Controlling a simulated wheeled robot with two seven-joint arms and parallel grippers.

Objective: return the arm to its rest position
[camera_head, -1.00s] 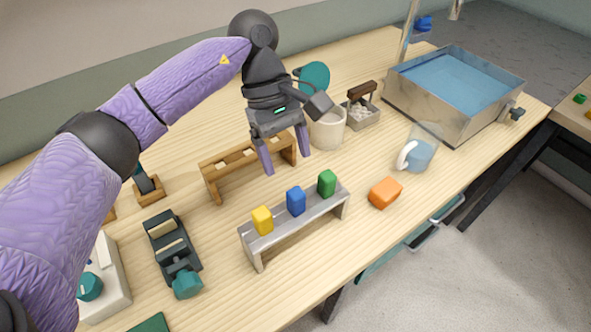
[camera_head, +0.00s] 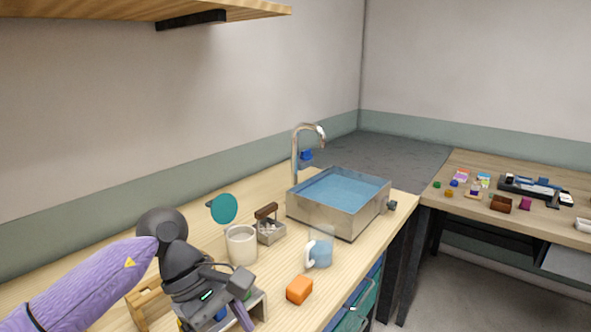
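My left arm comes in from the lower left. Its dark gripper (camera_head: 225,320) hangs low at the bottom edge, in front of the grey rack (camera_head: 261,308). One purple finger shows, set wide to the right; the other finger and the fingertips are hidden or cut off. The gripper looks open, and nothing shows in it. My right gripper is not in view.
A wooden rack (camera_head: 146,309) stands left of the gripper. Beyond are a beige cup (camera_head: 242,246), a small metal holder (camera_head: 271,233), a glass mug (camera_head: 320,252), an orange block (camera_head: 299,290) and a water-filled metal basin (camera_head: 337,213). A shelf (camera_head: 110,10) overhangs the upper left.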

